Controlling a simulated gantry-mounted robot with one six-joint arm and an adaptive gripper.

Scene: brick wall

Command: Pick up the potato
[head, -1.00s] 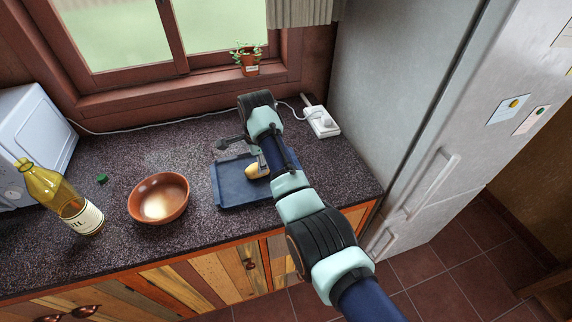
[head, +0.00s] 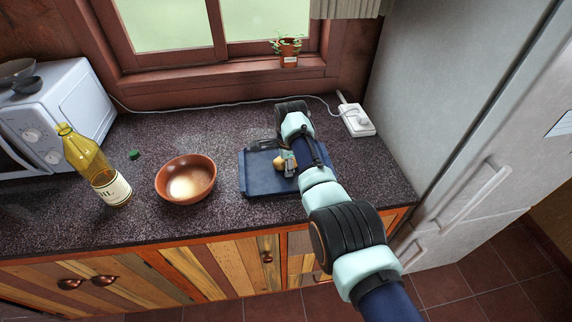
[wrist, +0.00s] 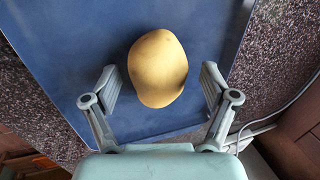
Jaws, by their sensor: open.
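The potato (head: 279,163) is yellow-brown and lies on a dark blue tray (head: 258,188) on the counter; my arm partly covers it in the head view. In the wrist view the potato (wrist: 157,68) is fully in sight on the blue tray (wrist: 65,45). My gripper (wrist: 158,82) is open, with one finger to the left of the potato and one to the right. A gap shows on each side, the right one wider. In the head view my gripper (head: 286,163) is low over the tray, close by the potato.
A brown bowl (head: 186,180) stands left of the tray, with an oil bottle (head: 97,168) and a white microwave (head: 62,115) farther left. A small green cap (head: 134,154) lies behind the bowl.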

